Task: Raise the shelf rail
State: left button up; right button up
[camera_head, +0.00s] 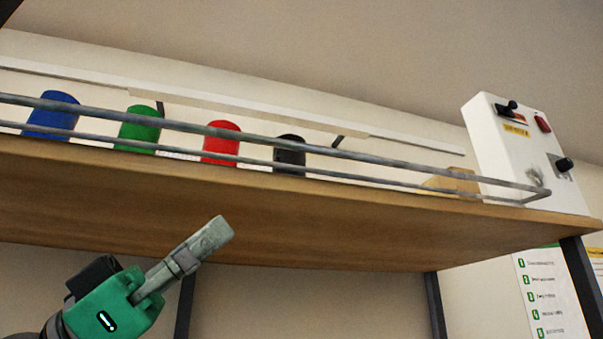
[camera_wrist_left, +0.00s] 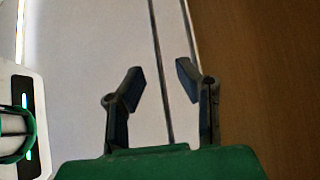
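The shelf rail (camera_head: 370,158) is a grey metal rail of two long bars along the front edge of the wooden shelf (camera_head: 330,222). It sits low, close above the board. My left gripper (camera_head: 218,232) shows below the rail in the head view, over the shelf's underside, apparently apart from the rail. In the left wrist view my left gripper (camera_wrist_left: 160,76) is open, its two dark fingers spread with nothing between them touching. The rail bars (camera_wrist_left: 160,60) run past beyond the fingertips there; the distance is hard to tell. My right gripper is not in view.
Blue (camera_head: 52,118), green (camera_head: 139,132), red (camera_head: 221,148) and black (camera_head: 290,143) cups stand behind the rail. A tan block (camera_head: 455,180) and a white control box (camera_head: 522,150) are at the right. Dark posts hold the shelf; space below it looks clear.

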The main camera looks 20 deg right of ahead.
aim_at(313, 146)
pick_arm(q)
jog(key=p+x, duration=0.1)
jog(key=x, duration=0.3)
jog(key=p+x, duration=0.1)
jog(key=x, duration=0.4)
jog(key=p+x, duration=0.1)
jog(key=x, duration=0.4)
jog(key=shift+s+p, duration=0.3)
jog(key=shift+s, duration=0.05)
jog(key=shift+a, duration=0.1)
jog(key=shift+w+a, duration=0.1)
jog(key=shift+a, duration=0.05)
grip_shut()
